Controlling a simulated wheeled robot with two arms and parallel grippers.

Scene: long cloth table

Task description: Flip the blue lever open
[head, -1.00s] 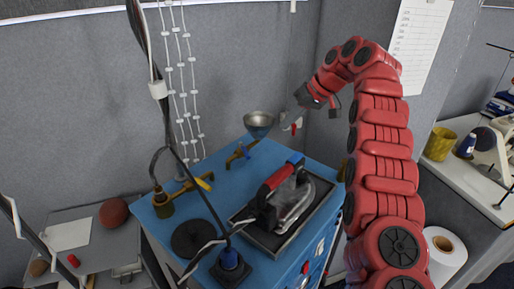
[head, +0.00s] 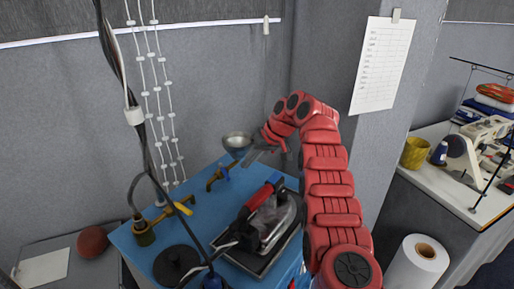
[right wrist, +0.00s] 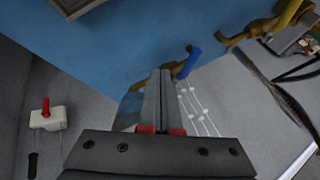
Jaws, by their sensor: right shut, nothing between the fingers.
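The blue lever (right wrist: 188,63) sits on a brass valve (right wrist: 174,72) at the edge of the blue table top. In the head view the brass valve (head: 215,180) stands below the metal funnel, and its lever is small there. My right gripper (head: 250,158) reaches in from the right, just beside the lever and the funnel. In the right wrist view the right gripper's fingers (right wrist: 160,76) are together and empty. Their tips are just left of the blue lever; I cannot tell whether they touch it. My left gripper is not in view.
A metal funnel (head: 237,141) is close to my right gripper. A red-handled iron (head: 268,215) lies on a dark tray in front. A second brass valve with a yellow lever (head: 183,208) and hanging cables (head: 125,95) are to the left. The grey wall (head: 225,80) is behind.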

